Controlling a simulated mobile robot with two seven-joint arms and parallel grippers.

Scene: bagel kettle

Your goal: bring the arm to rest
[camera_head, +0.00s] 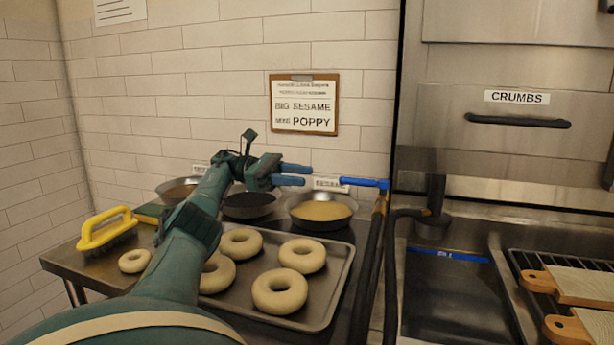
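My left arm, dark green, reaches in from the bottom left across the metal table. My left gripper (294,175) hangs in the air in front of the tiled wall, over the area of the bowls. Its two blue fingers lie close together and point right, with nothing visible between them. My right gripper is not in view.
A tray (334,288) with several bagels (280,292) lies below my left arm. Bowls stand behind it, one with yellowish seeds (320,210). A yellow-handled brush (107,229) sits left. A sink (450,300) and wooden boards (580,286) are right.

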